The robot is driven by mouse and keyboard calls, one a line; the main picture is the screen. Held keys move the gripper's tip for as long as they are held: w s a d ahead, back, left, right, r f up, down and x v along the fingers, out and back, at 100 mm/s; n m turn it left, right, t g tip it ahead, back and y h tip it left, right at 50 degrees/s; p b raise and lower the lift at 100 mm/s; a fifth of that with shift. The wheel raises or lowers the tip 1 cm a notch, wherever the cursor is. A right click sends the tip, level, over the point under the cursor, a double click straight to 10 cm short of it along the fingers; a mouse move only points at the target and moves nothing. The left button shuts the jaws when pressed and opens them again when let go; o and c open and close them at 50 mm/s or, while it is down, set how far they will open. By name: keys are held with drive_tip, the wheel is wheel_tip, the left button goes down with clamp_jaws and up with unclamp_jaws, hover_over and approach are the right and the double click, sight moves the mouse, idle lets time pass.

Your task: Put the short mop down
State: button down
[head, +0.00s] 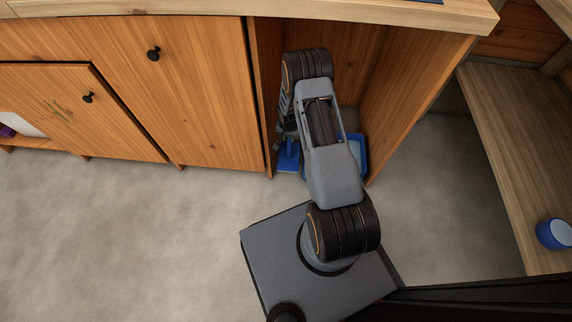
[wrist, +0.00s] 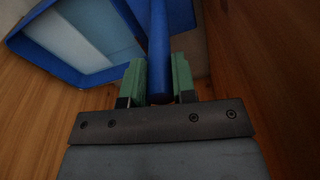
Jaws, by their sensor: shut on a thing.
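The short mop's blue handle (wrist: 158,45) runs upright through the middle of the wrist view. My gripper (wrist: 158,80) is shut on this handle, one green finger on each side. In the head view, a flat blue piece (head: 287,157), seemingly the mop's head, shows low at the left of the open cabinet bay, left of my arm. My arm hides my gripper and most of the mop there. I cannot tell whether the mop touches the floor.
A blue-rimmed bin (head: 362,152) with a pale inside stands right of my arm in the bay; it also shows in the wrist view (wrist: 75,75). Wooden side panels (head: 415,90) close in the bay. A bench (head: 520,140) with a blue cup (head: 553,234) is at right. Floor at left is clear.

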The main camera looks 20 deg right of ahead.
sight(288, 150)
drive_tip(key=f+b, duration=0.1)
drive_tip(key=f, duration=0.2)
drive_tip(key=f+b, duration=0.1)
drive_tip(key=f, duration=0.2)
drive_tip(key=shift+w+a+f, duration=0.1)
drive_tip(key=shift+w+f, duration=0.1)
drive_tip(key=shift+f+b, duration=1.25)
drive_tip(key=shift+f, duration=1.05)
drive_tip(key=shift+f, duration=0.15)
drive_tip(key=c, duration=0.9)
unclamp_jaws()
drive_tip(key=r+p, duration=0.1)
drive_tip(key=r, duration=0.3)
drive_tip(key=r+p, duration=0.2)
drive_tip(key=r, duration=0.2)
drive_tip(key=s+a+r+p, duration=0.1)
drive_tip(key=r+p, duration=0.1)
drive_tip(key=r, duration=0.2)
drive_tip(key=shift+r, duration=0.15)
